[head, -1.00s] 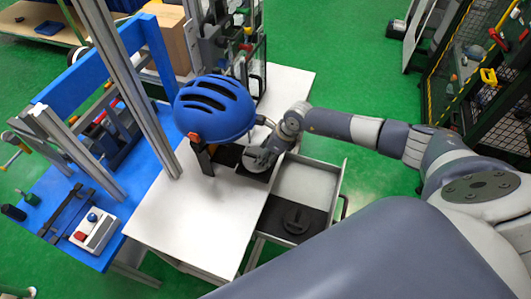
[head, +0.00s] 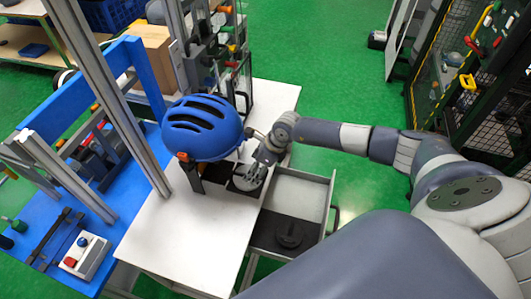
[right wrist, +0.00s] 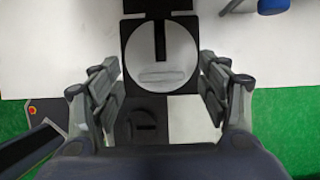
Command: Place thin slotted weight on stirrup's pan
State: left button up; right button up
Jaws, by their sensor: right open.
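A pale grey disc with a dark slot, seemingly the thin slotted weight (right wrist: 178,52), lies flat on a black holder (right wrist: 131,45) on the white table top. In the head view the disc (head: 247,180) is partly covered by my right gripper (head: 260,168). In the right wrist view my right gripper (right wrist: 158,76) is open, its fingers apart on either side of the disc's near part, with nothing held. A dark slotted weight (head: 289,236) sits in the open drawer. I cannot make out the stirrup's pan. My left gripper is not in view.
A blue helmet (head: 203,127) is close beside my right gripper, on the left. The drawer (head: 300,195) stands open at the table's right side. The front of the white table (head: 190,235) is clear. Metal posts (head: 120,110) rise on the left.

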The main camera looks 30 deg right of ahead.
jog(key=b+v, duration=0.3)
jog(key=v, duration=0.8)
jog(key=shift+f, duration=0.1)
